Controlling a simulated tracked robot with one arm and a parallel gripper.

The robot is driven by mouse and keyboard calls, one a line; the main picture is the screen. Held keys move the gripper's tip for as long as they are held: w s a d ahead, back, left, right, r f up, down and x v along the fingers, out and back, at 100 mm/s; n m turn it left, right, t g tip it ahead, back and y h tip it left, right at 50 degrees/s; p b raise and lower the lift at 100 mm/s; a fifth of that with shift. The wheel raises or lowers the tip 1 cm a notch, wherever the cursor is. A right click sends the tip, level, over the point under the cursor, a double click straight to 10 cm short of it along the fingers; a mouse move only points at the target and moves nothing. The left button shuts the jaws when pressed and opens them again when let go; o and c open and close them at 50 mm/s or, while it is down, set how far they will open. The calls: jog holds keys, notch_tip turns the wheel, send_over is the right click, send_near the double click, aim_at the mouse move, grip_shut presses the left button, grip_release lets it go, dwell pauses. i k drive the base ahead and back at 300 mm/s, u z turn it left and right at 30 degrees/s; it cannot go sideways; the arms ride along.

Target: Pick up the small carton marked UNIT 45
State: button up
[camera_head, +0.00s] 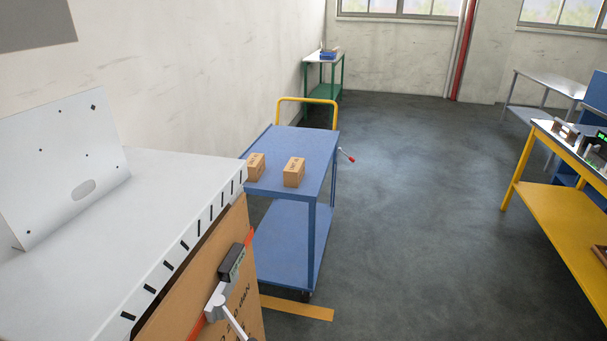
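Two small brown cartons stand on the top shelf of a blue trolley (318,160) ahead of me. The left carton (256,168) is close to the shelf's left edge and partly cut off by the white-topped surface in front. The right carton (293,173) stands apart from it, near the front of the shelf, in full view. Both bear dark markings too small to read, so I cannot tell which is UNIT 45. My gripper is not in view.
A white-topped surface (165,185) with an upright perforated plate (62,170) fills the near left. Below it is a cardboard face with an orange strap and grey fitting (216,305). A yellow bench (555,210) stands right. Grey floor (415,190) between is clear.

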aim_at(294, 172)
jog(key=z, duration=0.05)
jog(key=i, duration=0.9)
jog(key=u, duration=0.1)
jog(key=k, duration=1)
jog(key=z, duration=0.7)
jog(key=i, duration=2.65)
jog(key=u, duration=0.9)
jog(key=i, duration=0.7)
jog(key=u, duration=0.5)
